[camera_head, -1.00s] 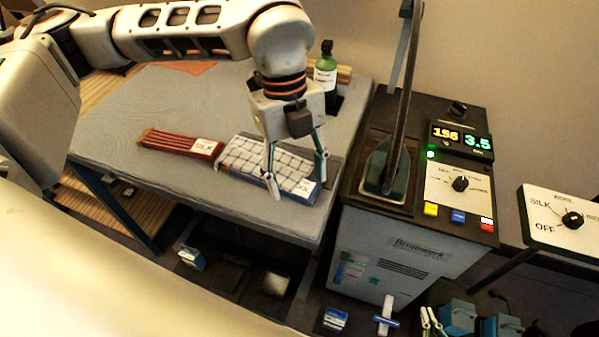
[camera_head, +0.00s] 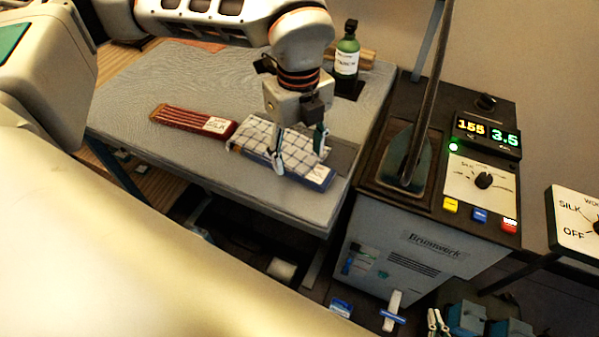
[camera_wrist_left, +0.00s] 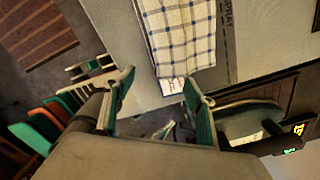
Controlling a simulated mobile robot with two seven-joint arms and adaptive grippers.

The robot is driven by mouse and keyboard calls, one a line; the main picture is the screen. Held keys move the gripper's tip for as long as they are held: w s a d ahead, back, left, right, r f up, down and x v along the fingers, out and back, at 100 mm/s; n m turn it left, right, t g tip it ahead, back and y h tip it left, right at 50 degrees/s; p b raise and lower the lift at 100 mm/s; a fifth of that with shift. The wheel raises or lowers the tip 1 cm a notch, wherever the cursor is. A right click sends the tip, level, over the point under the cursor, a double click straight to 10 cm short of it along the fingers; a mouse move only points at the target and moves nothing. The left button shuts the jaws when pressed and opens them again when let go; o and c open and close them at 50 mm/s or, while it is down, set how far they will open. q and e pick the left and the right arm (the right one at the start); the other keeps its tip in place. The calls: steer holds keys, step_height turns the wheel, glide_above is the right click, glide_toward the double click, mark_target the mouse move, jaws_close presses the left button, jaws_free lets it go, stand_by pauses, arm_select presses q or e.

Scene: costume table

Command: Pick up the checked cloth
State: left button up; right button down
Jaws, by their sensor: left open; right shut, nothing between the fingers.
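In the left wrist view the open fingers (camera_wrist_left: 158,82) frame the cloth's near end; contact cannot be told. My right gripper (camera_head: 437,322) shows only as fingertips low at the right, shut and empty.
A green bottle (camera_head: 346,60) stands behind my left gripper. A grey machine (camera_head: 405,255) with lit displays and an upright iron-like plate borders the table's right. The table's left part (camera_head: 150,90) is clear.

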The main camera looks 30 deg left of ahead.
mark_target(298, 172)
arm_select(q)
step_height(298, 172, down, 3)
steer(key=shift+f+b, duration=0.15)
steer(key=shift+b, duration=0.8)
arm_select(e)
steer(key=shift+s+f, duration=0.25)
steer(key=shift+f, duration=0.95)
arm_select(q)
steer(key=shift+f, duration=0.1)
arm_select(e)
steer(key=shift+f, duration=0.2)
arm_select(q)
steer(key=shift+s, duration=0.1)
jaws_close()
arm_select(e)
steer(key=shift+f, duration=0.1)
